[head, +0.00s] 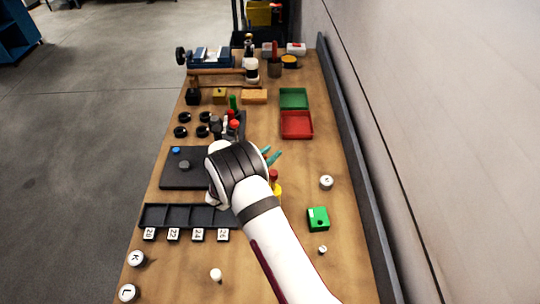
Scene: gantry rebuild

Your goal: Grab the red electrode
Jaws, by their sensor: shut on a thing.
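A green-topped piece (233,102) stands farther back and a grey one (215,124) to the left. I cannot tell which red piece is the electrode, or whether my fingers touch either.
A dark plate (180,174) lies left of my wrist, a black compartment tray (160,214) nearer. Teal handles (271,155) and a red-topped yellow piece (276,190) are close on the right. Green (293,91) and red (312,130) trays lie beyond. A raised edge bounds the right side.

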